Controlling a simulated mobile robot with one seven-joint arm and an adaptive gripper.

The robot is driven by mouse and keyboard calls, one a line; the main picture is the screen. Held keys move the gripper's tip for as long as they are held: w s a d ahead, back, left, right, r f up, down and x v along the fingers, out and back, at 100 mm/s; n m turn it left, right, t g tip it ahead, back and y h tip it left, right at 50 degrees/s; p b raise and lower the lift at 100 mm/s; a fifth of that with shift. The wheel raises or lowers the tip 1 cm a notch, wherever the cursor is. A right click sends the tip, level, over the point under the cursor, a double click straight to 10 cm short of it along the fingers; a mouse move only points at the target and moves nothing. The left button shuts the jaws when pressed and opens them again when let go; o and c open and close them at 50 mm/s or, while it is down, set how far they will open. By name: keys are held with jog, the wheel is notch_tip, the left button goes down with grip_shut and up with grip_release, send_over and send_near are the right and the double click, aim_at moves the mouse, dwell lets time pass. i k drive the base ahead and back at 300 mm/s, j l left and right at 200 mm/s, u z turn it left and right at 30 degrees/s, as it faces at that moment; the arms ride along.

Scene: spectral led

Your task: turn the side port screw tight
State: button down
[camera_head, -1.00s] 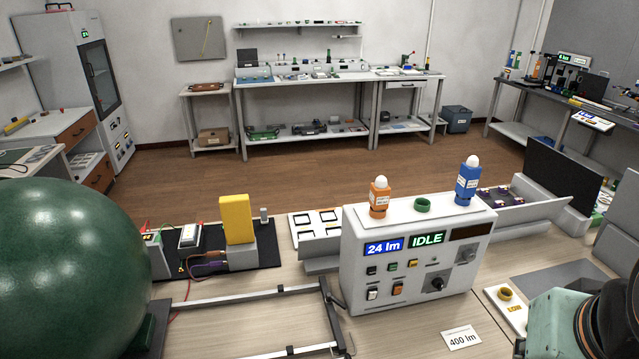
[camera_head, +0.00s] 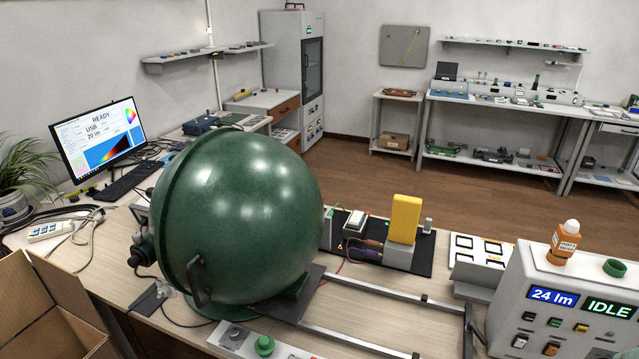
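A large dark green sphere (camera_head: 240,215) with a raised seam ring stands on the bench in the left half of the head view. A dark handle (camera_head: 198,282) is fixed to its lower front. At its left side is a small dark fitting with pale round ends (camera_head: 140,246). It is small and partly behind the sphere's edge, so I cannot tell whether it is the side port screw or how tight any screw is. My gripper is not in view.
A metal rail frame (camera_head: 380,340) lies before the sphere. A monitor (camera_head: 98,138) and cardboard box (camera_head: 50,315) are at left.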

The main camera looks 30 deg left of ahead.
aim_at(137, 237)
jog(key=u, duration=1.25)
jog(key=i+j+u, duration=0.15)
jog(key=u, duration=1)
jog(key=i+j, duration=0.1)
jog(key=i, duration=0.3)
jog(key=i+j, duration=0.15)
jog(key=i, duration=0.25)
